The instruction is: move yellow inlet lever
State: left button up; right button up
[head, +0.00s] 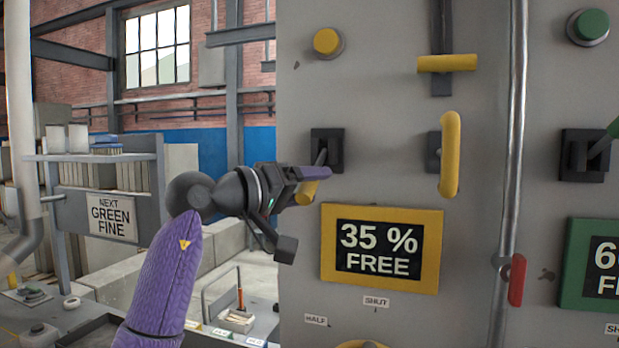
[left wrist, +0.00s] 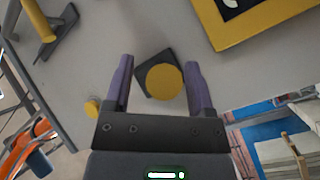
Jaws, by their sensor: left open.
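A lever with a yellow grip (head: 306,192) stands out from a black square base (head: 327,150) on the grey panel. My left gripper (head: 318,180) is at it, with a purple finger crossing just above the grip and hiding part of the lever. In the left wrist view the lever's round yellow end (left wrist: 165,80) lies between the two open purple fingers, nearer the right one. I cannot tell whether that finger touches it. My right gripper is not in view.
Close by are a yellow button (head: 327,41), a yellow crossbar handle (head: 447,63), a yellow upright handle (head: 450,155) and a yellow-framed "35 % FREE" display (head: 380,250). A vertical pipe (head: 513,130) runs down the panel, with a green lever (head: 600,143) beyond it.

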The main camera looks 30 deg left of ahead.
pick_arm(q)
grip_shut()
dwell(0.3)
dwell(0.6)
jog(key=shift+w, duration=0.1)
dwell(0.5)
